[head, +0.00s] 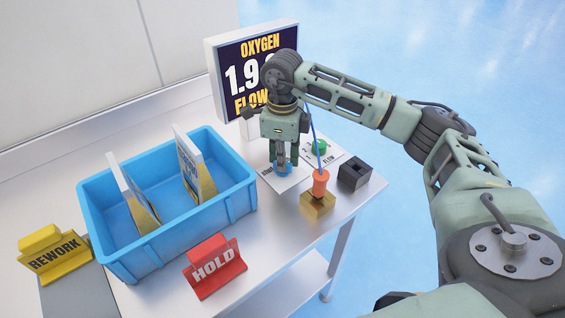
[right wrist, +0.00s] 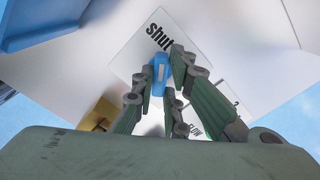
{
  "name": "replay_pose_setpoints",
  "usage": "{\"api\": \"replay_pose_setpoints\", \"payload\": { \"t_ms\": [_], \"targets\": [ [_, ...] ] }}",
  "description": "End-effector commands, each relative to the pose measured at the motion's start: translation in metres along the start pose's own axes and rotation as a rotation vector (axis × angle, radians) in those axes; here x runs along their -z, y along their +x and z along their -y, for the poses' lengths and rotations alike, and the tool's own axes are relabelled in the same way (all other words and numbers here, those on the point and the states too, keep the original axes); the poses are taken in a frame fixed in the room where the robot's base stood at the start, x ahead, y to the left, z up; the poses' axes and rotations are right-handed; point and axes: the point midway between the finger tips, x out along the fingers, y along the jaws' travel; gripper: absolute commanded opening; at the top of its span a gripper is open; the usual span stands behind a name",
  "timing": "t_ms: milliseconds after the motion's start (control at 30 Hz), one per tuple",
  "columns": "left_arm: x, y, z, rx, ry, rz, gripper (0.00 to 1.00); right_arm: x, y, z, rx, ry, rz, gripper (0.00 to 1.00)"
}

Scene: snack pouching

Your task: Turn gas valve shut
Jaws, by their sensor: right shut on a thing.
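The gas valve is a small blue knob (head: 283,171) on a white plate (head: 287,183) at the table's right part. In the right wrist view the blue knob (right wrist: 159,74) sits between my fingers, and its plate (right wrist: 133,55) reads "shut". My right gripper (head: 284,160) points down from above and is shut on the blue knob. Its fingers (right wrist: 160,85) hide part of the knob. I cannot tell the valve's exact angle. My left gripper is not in view.
A display (head: 240,70) reading "OXYGEN 1.9" and "FLOW" stands behind, partly hidden by my arm. A green knob (head: 319,146), an orange piece on a brass block (head: 318,204) and a black block (head: 354,174) are close right. A blue crate (head: 232,203) with pouches stands left; a red HOLD sign (head: 214,266) is in front.

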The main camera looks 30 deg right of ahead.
Motion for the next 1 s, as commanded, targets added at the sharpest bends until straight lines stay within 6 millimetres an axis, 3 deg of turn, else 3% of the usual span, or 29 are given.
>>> {"api": "replay_pose_setpoints", "payload": {
  "t_ms": [300, 833, 867, 1000],
  "targets": [
    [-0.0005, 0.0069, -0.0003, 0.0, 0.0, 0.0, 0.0, -0.0003, -0.001, 0.001, 0.003, -0.111, 0.002, 0.0],
    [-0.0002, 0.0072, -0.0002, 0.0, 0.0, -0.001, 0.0, -0.0003, -0.0019, 0.0012, 0.004, -0.131, 0.003, 0.0],
    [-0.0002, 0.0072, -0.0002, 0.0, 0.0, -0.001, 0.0, -0.0003, -0.002, 0.0013, 0.004, -0.131, 0.003, 0.15],
    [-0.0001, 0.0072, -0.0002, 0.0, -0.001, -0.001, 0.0, -0.0002, -0.0015, 0.0011, 0.003, -0.13, 0.002, 0.27]
  ]
}}
